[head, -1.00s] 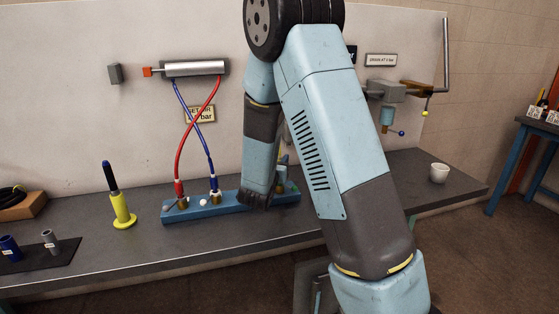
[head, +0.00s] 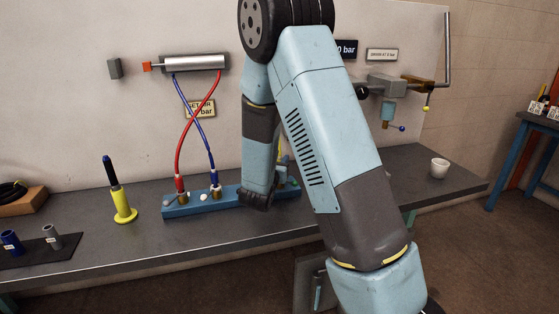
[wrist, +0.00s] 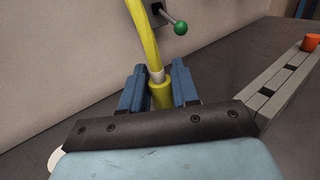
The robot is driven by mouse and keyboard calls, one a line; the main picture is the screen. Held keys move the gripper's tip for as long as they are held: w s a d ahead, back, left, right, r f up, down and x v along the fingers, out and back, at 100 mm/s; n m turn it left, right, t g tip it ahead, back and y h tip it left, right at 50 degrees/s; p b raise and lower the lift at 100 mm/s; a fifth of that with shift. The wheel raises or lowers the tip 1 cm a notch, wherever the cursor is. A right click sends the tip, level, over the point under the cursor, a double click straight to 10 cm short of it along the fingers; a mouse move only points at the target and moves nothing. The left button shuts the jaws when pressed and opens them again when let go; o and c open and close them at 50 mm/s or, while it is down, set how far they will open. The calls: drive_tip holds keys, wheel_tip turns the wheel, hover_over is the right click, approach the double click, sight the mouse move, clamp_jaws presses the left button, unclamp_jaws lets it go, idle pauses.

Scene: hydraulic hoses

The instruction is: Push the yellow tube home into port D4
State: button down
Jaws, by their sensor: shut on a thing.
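In the wrist view the yellow tube (wrist: 143,38) comes down from the top and ends in a pale band and a thicker yellow sleeve (wrist: 161,97). My gripper (wrist: 157,74) is shut on the sleeve, with one blue finger on each side. In the head view my arm hides the fingers; a thin yellow strip (head: 281,148) shows just right of my wrist, above the blue manifold block (head: 228,203). Port D4 cannot be made out, and I cannot tell how the tube's end sits against any port.
A red hose (head: 180,150) and a blue hose (head: 210,155) cross above the block's left part. A yellow stand (head: 122,207) with a dark top is left of it; a white cup (head: 439,168) is at right. A green-knobbed lever (wrist: 181,28) is close behind the tube.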

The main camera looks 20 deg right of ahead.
drive_tip(key=shift+f, duration=0.55)
drive_tip(key=c, duration=0.8)
unclamp_jaws()
drive_tip(key=v, duration=1.3)
drive_tip(key=shift+s+a+f, duration=0.1)
drive_tip(key=shift+s+a, duration=0.15)
drive_tip(key=shift+s, duration=0.05)
